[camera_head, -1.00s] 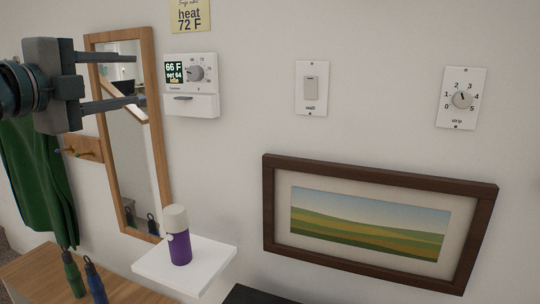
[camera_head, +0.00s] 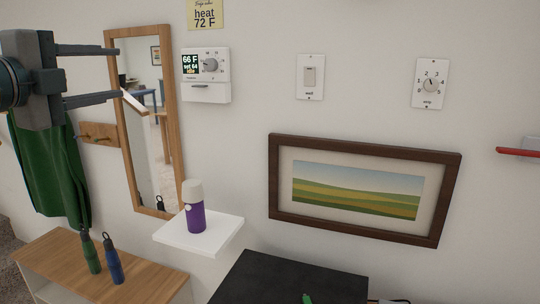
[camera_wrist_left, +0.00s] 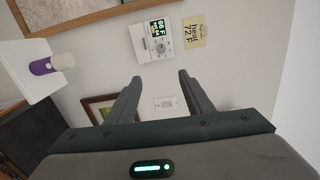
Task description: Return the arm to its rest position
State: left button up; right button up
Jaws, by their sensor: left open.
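My left gripper (camera_head: 92,73) is in the upper left of the head view, in front of the mirror. Its two fingers are apart with nothing between them. In the left wrist view its fingers (camera_wrist_left: 158,98) are also spread and empty. The thermostat (camera_head: 206,75) on the wall reads 66 F, set 64, idle, and is to the right of the fingertips, apart from them. It also shows in the left wrist view (camera_wrist_left: 154,41). My right gripper is not in view.
A mirror (camera_head: 146,150) hangs behind the left gripper. A white shelf (camera_head: 222,232) holds a purple bottle (camera_head: 196,217). A wooden bench (camera_head: 50,258) bears two bottles. A framed picture (camera_head: 275,185), a wall switch (camera_head: 310,77) and a strip dial (camera_head: 430,84) are on the wall. A dark surface (camera_head: 290,280) stands below.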

pick_arm(q)
jog(key=w+d+f+n+g, duration=0.1)
jog(key=w+d+f+n, duration=0.15)
jog(key=f, duration=0.85)
jog(key=w+d+f+n+g, duration=0.15)
jog(key=d+f, duration=0.25)
jog(key=f, duration=0.7)
jog(key=s+d+f+n+g+y, duration=0.1)
jog(key=s+d+f+n, duration=0.1)
jog(key=f, duration=1)
jog(key=s+d+f+n+g, duration=0.1)
jog(key=s+f+n+g, duration=0.15)
jog(key=f, duration=0.95)
jog(key=s+f+n+g+y, duration=0.25)
jog(key=s+f+n, duration=0.35)
jog(key=s+f, duration=0.9)
jog(key=s+a+f+n+g+y, duration=0.1)
jog(key=s+a+f+n+g, duration=0.15)
jog(key=s+f, duration=0.6)
jog(key=s+a+f+n+g+y, duration=0.1)
jog(key=s+f+n+g, duration=0.3)
jog(key=s, duration=0.7)
notch_tip(320, 180, down, 28)
jog(key=m+t, duration=0.1)
jog(key=s+a+f+g, duration=0.1)
jog(key=s+a+f, duration=0.1)
jog(key=s+f, duration=1.5)
notch_tip(320, 180, down, 2)
jog(key=shift+s+a, duration=0.35)
jog(key=shift+s, duration=0.05)
